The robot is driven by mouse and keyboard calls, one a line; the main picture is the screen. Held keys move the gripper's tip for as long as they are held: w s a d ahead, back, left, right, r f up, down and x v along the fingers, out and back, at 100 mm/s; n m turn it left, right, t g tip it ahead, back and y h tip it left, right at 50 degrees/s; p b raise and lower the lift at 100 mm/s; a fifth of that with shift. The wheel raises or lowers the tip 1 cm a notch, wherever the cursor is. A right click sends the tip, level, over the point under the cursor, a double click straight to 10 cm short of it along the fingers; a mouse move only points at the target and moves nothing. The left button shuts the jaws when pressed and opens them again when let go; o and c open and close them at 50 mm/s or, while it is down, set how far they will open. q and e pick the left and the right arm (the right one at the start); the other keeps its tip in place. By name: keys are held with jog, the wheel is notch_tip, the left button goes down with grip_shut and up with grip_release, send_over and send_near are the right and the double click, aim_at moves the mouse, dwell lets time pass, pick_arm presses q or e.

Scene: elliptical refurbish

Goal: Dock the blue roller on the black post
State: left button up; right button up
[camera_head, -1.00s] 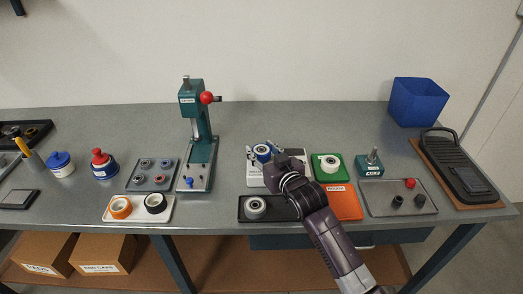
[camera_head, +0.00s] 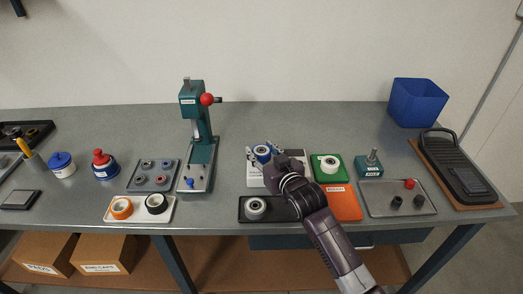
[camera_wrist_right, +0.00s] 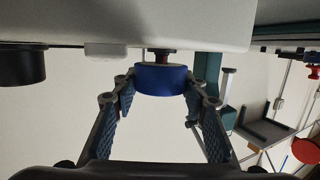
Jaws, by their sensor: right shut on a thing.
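The blue roller (camera_head: 262,153), with a white face, is between the fingers of my right gripper (camera_head: 264,151), above a white board (camera_head: 253,181). In the right wrist view, which looks upside down, the blue roller (camera_wrist_right: 162,80) sits between the two ribbed fingertips of my right gripper (camera_wrist_right: 160,88). A short dark post (camera_wrist_right: 160,55) shows between the roller and the white board (camera_wrist_right: 190,22). I cannot tell whether the roller is around this post or only in line with it. My arm hides part of the board in the head view. My left gripper is not in view.
A black tray (camera_head: 282,216) with a white roller (camera_head: 256,208) lies in front. A green tray (camera_head: 343,176) and an orange mat (camera_head: 345,204) lie to the right. A green press (camera_head: 192,103) stands to the left. A dark cylinder (camera_wrist_right: 22,66) shows in the wrist view.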

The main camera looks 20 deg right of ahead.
aim_at(266, 158)
jog(key=shift+p, duration=0.3)
dwell(0.5)
jog(key=shift+f+b, duration=0.35)
jog(key=shift+f, duration=0.25)
dwell(0.4)
jog(key=o, duration=0.9)
jog(key=shift+o, duration=0.2)
jog(key=shift+s, duration=0.1)
jog(key=shift+s+r+p, duration=0.25)
jog(key=shift+s+p, duration=0.3)
jog(key=shift+p, duration=0.15)
jog(key=shift+p+v, duration=1.4)
jog(key=shift+v, duration=0.65)
jog(key=shift+p+v, duration=1.65)
jog(key=shift+v, duration=1.15)
jog(key=shift+d, duration=0.1)
